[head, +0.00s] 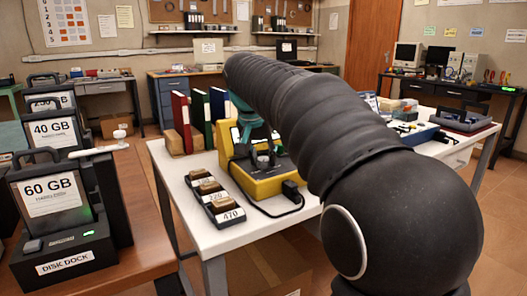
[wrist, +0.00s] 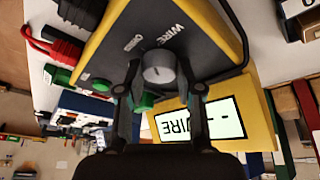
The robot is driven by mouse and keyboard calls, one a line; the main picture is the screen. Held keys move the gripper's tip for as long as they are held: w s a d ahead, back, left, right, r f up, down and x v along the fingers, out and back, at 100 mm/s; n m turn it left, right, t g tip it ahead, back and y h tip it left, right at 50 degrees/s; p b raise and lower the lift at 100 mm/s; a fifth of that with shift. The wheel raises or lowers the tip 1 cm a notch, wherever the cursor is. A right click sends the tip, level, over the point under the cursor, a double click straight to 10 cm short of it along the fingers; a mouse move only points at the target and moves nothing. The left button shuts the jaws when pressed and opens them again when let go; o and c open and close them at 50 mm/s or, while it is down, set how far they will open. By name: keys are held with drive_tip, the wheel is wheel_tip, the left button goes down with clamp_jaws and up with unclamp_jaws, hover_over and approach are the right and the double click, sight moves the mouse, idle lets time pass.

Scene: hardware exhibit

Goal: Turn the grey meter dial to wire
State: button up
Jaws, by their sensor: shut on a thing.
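The yellow-edged meter (head: 262,187) stands on the white table, partly hidden by my arm in the head view. In the wrist view its dark face carries the grey dial (wrist: 158,66), with printed labels WIRE (wrist: 172,33) and OHMS (wrist: 133,42) beside it. My gripper (wrist: 158,74) has its two dark fingers on either side of the dial, shut on it. I cannot tell exactly which label the dial's mark points to.
Three blocks (head: 215,198), one marked 470, lie on the white table left of the meter. Coloured binders (head: 200,117) stand behind it. Disk docks (head: 65,245) fill the brown table at left.

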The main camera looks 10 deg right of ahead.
drive_tip(key=shift+m+g+h, duration=0.3)
drive_tip(key=shift+m, duration=0.6)
drive_tip(key=o, duration=1.2)
drive_tip(key=shift+w, duration=0.1)
drive_tip(key=shift+c, duration=0.2)
drive_tip(key=v, duration=1.2)
